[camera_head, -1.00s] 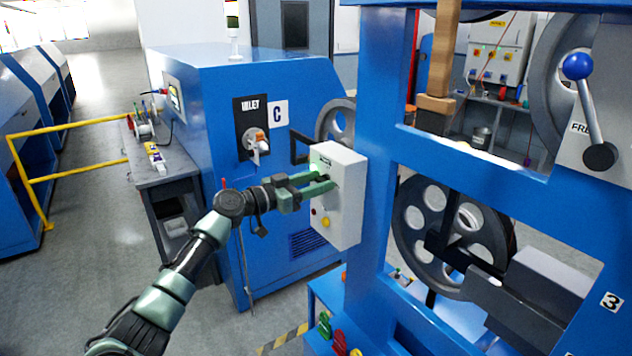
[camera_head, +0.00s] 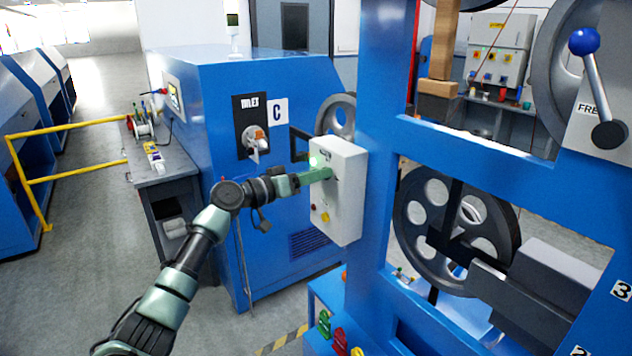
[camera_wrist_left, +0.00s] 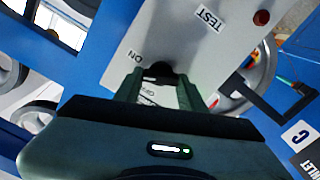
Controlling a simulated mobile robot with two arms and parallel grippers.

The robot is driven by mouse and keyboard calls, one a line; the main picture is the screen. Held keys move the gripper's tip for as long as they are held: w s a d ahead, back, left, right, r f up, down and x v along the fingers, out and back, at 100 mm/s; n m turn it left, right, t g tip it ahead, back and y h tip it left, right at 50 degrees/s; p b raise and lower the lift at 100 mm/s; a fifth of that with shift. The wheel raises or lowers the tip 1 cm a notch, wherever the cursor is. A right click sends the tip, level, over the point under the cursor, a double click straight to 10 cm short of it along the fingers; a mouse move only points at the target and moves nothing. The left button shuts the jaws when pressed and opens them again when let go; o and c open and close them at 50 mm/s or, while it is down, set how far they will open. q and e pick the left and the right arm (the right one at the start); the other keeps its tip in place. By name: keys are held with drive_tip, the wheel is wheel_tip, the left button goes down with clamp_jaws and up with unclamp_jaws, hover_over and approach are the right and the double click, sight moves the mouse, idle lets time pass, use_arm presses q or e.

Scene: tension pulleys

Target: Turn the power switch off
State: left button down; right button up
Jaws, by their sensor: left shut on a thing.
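My left gripper (camera_head: 325,174) is at the upper part of the box front. In the left wrist view, its two fingers (camera_wrist_left: 160,92) stand either side of a small dark switch (camera_wrist_left: 158,72) beside the "ON" label. The gripper is shut on this switch. The switch is mostly hidden by my gripper in the head view. My right gripper is not in view.
The blue frame post (camera_head: 383,130) stands right behind the box. A blue cabinet (camera_head: 225,130) with a rotary inlet switch (camera_head: 255,140) is at the left. Spoked wheels (camera_head: 455,225) and a blue-knobbed lever (camera_head: 598,90) are at the right.

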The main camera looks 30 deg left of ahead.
use_arm(q)
drive_tip(key=shift+a+f+n+p, duration=0.1)
drive_tip(key=shift+n+p, duration=0.4)
drive_tip(key=shift+n, duration=2.7)
drive_tip(key=shift+a+n+p, duration=0.1)
drive_tip(key=shift+n+p, duration=0.35)
drive_tip(key=shift+n, duration=2.75)
drive_tip(key=c, duration=0.8)
unclamp_jaws()
drive_tip(key=shift+w+f, duration=0.1)
drive_tip(key=shift+c, duration=0.2)
